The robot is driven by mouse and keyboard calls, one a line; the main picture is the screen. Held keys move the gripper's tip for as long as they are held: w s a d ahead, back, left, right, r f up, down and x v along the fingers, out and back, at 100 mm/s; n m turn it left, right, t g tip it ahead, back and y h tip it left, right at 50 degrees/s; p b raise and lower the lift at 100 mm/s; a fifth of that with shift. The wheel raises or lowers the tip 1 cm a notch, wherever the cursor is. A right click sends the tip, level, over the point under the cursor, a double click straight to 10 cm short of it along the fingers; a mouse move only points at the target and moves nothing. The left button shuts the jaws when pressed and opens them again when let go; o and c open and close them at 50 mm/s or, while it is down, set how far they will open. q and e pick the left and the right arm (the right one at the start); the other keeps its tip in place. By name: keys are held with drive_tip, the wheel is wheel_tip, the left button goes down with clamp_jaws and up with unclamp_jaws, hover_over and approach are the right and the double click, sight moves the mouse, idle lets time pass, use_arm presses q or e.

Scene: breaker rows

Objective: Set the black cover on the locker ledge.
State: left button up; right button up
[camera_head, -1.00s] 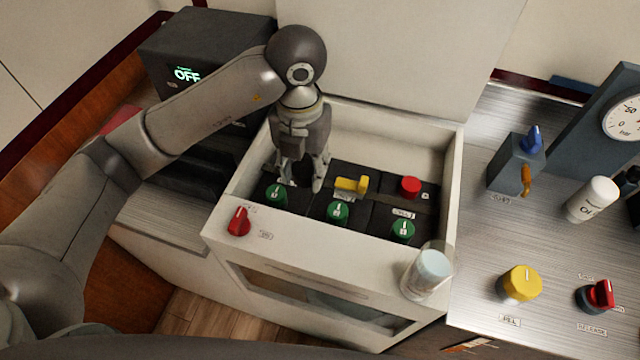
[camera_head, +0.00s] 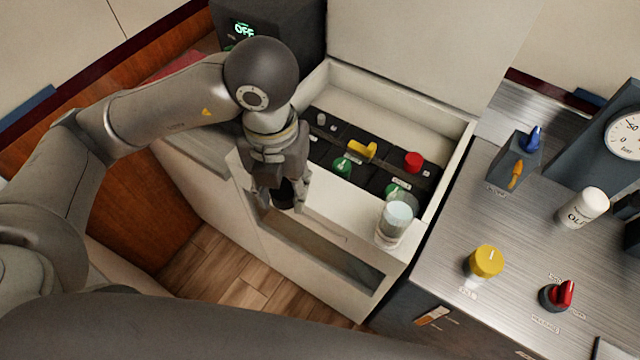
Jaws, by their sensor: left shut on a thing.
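My left gripper (camera_head: 287,203) is shut on a small dark thing (camera_head: 289,190), which looks like the black cover and is mostly hidden by the fingers. It is over the left part of the front ledge (camera_head: 345,217) of the white open locker; I cannot tell whether the dark thing touches it. Inside the locker is a black breaker row (camera_head: 371,175) with green knobs (camera_head: 342,166), a yellow lever (camera_head: 362,150) and a red button (camera_head: 413,161). Small grey posts (camera_head: 321,120) show at its left end. My right gripper is not in view.
A clear glass (camera_head: 396,220) with pale contents stands on the ledge's right end. A recess (camera_head: 320,250) opens in the locker front.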

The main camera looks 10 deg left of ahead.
use_arm(q)
drive_tip(key=w+f+p, duration=0.1)
drive_tip(key=w+f, duration=0.1)
drive_tip(key=w, duration=0.1)
drive_tip(key=w+f, duration=0.3)
drive_tip(key=w, duration=0.1)
drive_tip(key=w+f+p, duration=0.1)
drive_tip(key=w+f, duration=0.2)
drive_tip(key=shift+w+a+p, duration=0.2)
drive_tip(key=shift+w+p, duration=0.1)
drive_tip(key=shift+p, duration=0.05)
drive_tip(key=shift+w+f, duration=0.2)
drive_tip(key=shift+f, duration=0.05)
wheel_tip(320, 180, down, 3)
drive_tip(key=shift+r+p, duration=0.1)
drive_tip(key=shift+p, duration=0.95)
drive_tip(key=shift+f, duration=0.2)
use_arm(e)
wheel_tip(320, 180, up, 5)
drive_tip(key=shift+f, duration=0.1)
use_arm(q)
drive_tip(key=shift+f, duration=0.1)
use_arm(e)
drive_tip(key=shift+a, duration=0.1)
